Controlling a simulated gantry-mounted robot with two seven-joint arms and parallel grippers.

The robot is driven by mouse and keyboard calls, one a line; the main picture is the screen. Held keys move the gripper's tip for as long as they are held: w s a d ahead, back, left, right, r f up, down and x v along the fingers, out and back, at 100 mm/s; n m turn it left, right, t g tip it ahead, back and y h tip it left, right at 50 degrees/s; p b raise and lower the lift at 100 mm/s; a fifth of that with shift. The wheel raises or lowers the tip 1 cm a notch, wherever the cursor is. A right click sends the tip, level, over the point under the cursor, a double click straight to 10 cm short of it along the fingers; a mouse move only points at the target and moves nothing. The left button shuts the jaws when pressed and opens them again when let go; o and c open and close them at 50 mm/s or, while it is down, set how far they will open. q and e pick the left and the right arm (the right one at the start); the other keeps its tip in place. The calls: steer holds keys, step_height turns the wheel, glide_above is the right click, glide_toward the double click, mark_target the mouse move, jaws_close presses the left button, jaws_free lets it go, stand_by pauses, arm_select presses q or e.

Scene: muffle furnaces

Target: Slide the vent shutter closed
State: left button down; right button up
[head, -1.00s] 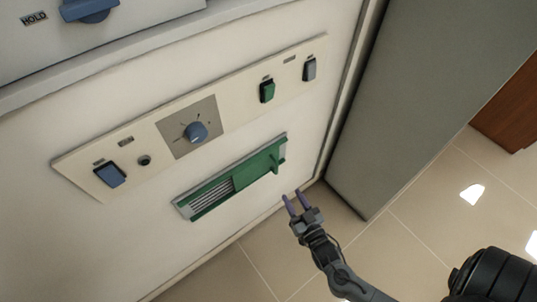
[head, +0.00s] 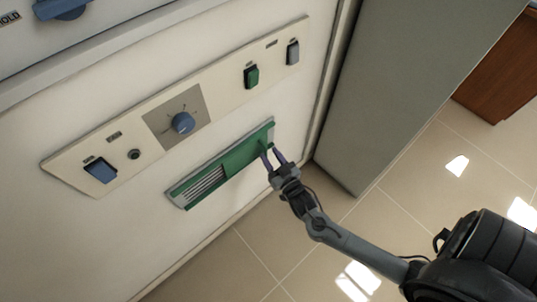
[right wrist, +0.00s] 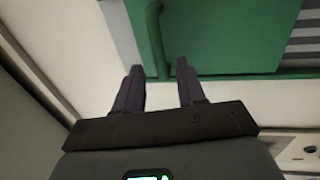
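The green vent shutter (head: 240,156) sits in a long frame low on the white furnace front. It covers the right part of the vent, and the grey slats (head: 206,187) show uncovered at the left. In the right wrist view the green shutter (right wrist: 215,40) fills the top, with its upright green handle (right wrist: 156,40) near its left edge. My right gripper (head: 271,154) is open at the right end of the shutter. In the wrist view the handle's near end appears between the two fingertips (right wrist: 160,72); contact cannot be told. My left gripper is out of view.
Above the vent, a control panel (head: 225,100) carries a blue knob (head: 182,123), a green switch (head: 251,76) and other switches. A grey cabinet side (head: 385,90) stands to the right of the furnace. The tiled floor below is clear.

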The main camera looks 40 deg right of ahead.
steer(key=shift+x, duration=0.95)
steer(key=shift+c, duration=0.5)
jaws_close()
steer(key=shift+a, duration=0.1)
